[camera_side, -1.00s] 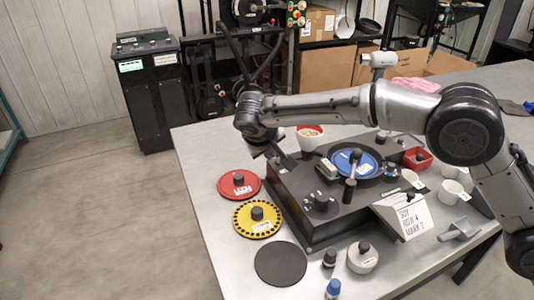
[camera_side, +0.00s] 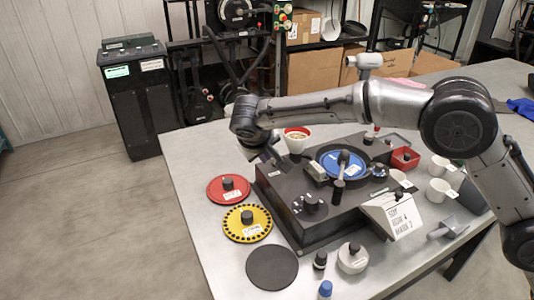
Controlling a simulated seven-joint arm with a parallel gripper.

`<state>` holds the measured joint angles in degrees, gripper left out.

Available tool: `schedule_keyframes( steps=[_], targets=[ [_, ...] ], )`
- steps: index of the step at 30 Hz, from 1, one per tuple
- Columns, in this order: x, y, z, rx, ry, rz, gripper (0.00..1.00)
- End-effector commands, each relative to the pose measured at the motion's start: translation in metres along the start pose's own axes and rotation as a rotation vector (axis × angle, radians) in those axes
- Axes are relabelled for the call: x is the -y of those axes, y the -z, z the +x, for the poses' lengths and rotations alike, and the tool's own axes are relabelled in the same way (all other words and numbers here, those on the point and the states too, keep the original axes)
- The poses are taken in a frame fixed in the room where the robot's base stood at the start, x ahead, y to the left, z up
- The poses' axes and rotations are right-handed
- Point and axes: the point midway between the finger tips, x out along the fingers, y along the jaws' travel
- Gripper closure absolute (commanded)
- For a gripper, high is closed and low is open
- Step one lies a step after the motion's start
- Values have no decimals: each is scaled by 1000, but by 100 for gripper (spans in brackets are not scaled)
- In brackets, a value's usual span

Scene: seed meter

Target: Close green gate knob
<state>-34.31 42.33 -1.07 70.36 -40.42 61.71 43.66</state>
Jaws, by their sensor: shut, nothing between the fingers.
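The dark seed meter (camera_side: 277,196) stands on the grey table with a blue disc (camera_side: 331,162) on its top. A dark knob (camera_side: 311,203) sits on its near left part, and a small knob (camera_side: 378,170) is right of the disc. I cannot make out a knob that is clearly green; the gate knob may be too small or hidden. My gripper (camera_side: 276,163) is shut and empty, pointing down near the meter's far left corner, left of the blue disc. I cannot tell whether it touches the meter.
A red disc (camera_side: 214,193), a yellow disc (camera_side: 235,232) and a black disc (camera_side: 262,269) lie left of the meter. A bowl (camera_side: 297,147) stands behind it.

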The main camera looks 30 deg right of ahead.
Motion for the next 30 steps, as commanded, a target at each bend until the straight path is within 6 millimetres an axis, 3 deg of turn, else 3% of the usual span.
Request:
schedule_keyframes(
  steps=[4,15,21,26,30],
  targets=[
    [29,1,-18,-10,11,-6,100],
    [27,1,-94,-12,14,-4,100],
    [26,1,-112,-11,14,-3,100],
    [26,1,-115,-9,13,-3,100],
    [8,8,-114,-11,9,30,100]
  ],
)
